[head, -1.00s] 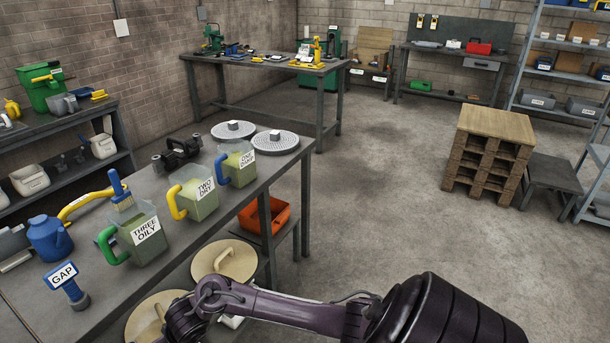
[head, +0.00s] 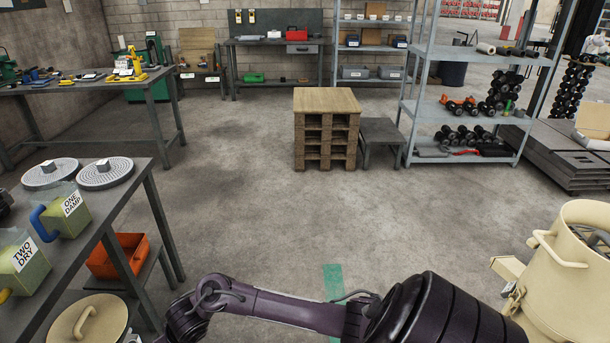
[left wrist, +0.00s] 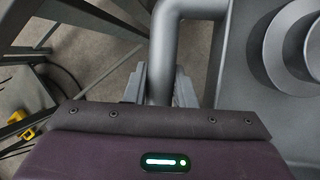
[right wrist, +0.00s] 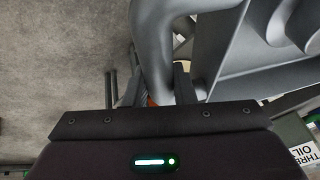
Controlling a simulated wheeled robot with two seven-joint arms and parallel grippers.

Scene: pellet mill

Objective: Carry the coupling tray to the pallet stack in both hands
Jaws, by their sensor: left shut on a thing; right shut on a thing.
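The pallet stack (head: 327,143), wooden with a flat top, stands on the floor near the middle of the head view. The grey coupling tray (left wrist: 240,95) shows in the left wrist view with a round grey coupling (left wrist: 290,48) on it. It also shows in the right wrist view (right wrist: 232,82), with part of a round coupling (right wrist: 291,22). My left gripper (left wrist: 160,88) is shut on a tubular grey handle of the tray. My right gripper (right wrist: 155,88) is shut on another grey handle. The head view shows neither the tray nor my gripper fingers.
A low dark table (head: 380,140) stands right beside the stack, with a metal shelf rack (head: 470,125) beyond it. A workbench (head: 125,190) with jugs is at left. A cream drum-like machine (head: 570,265) stands at lower right. The floor before the stack is clear.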

